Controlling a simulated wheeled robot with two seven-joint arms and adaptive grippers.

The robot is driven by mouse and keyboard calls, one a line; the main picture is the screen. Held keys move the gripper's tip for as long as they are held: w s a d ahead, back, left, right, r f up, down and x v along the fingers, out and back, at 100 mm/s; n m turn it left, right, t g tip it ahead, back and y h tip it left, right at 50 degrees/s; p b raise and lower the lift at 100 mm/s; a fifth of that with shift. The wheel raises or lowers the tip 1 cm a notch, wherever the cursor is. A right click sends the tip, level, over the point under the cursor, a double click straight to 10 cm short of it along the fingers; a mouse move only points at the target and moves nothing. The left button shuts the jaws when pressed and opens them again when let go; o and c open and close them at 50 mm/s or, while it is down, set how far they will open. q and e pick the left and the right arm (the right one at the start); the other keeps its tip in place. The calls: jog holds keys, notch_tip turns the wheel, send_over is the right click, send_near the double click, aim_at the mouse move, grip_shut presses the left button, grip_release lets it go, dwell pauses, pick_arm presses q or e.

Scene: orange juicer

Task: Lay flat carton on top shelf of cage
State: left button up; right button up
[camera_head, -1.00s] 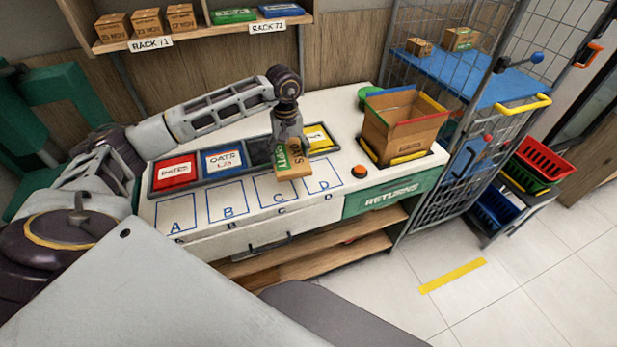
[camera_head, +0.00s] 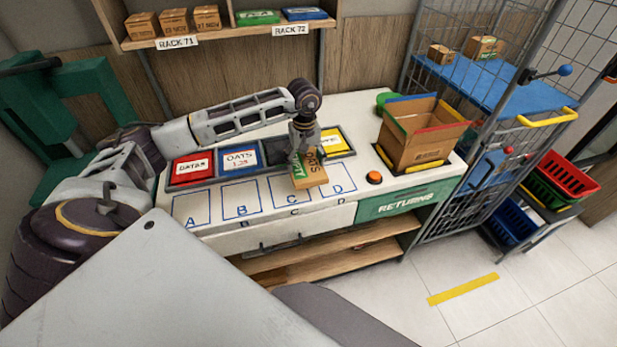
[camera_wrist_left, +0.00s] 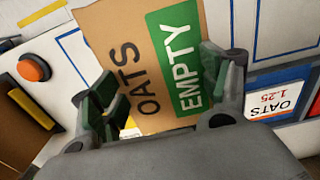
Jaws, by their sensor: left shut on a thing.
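The flat carton (camera_head: 312,176) is brown with a green patch. In the left wrist view the carton (camera_wrist_left: 140,60) reads OATS and EMPTY. My left gripper (camera_head: 304,152) is shut on it, and it hangs tilted over the C and D squares at the front of the counter. Whether it touches the counter I cannot tell. The cage (camera_head: 480,150) is a grey wire frame at the right. Its blue top shelf (camera_head: 480,82) bears two small brown boxes, one (camera_head: 440,54) at the left and one (camera_head: 484,47) behind. My right gripper is not in view.
An open brown box (camera_head: 415,145) with coloured flaps stands on the counter between carton and cage. An orange button (camera_head: 374,178) is beside it. A yellow-handled bar (camera_head: 547,117) is on the cage front. Red, green and blue baskets (camera_head: 565,172) stand at the right.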

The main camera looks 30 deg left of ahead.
aim_at(305, 163)
pick_arm(q)
jog(key=shift+f+p, duration=0.3)
jog(key=shift+f, duration=1.55)
jog(key=shift+f+p, duration=0.4)
jog(key=shift+f, duration=1.45)
jog(key=shift+f, duration=0.2)
jog(key=o, duration=1)
jog(key=shift+o, duration=0.2)
jog(key=shift+r, duration=0.2)
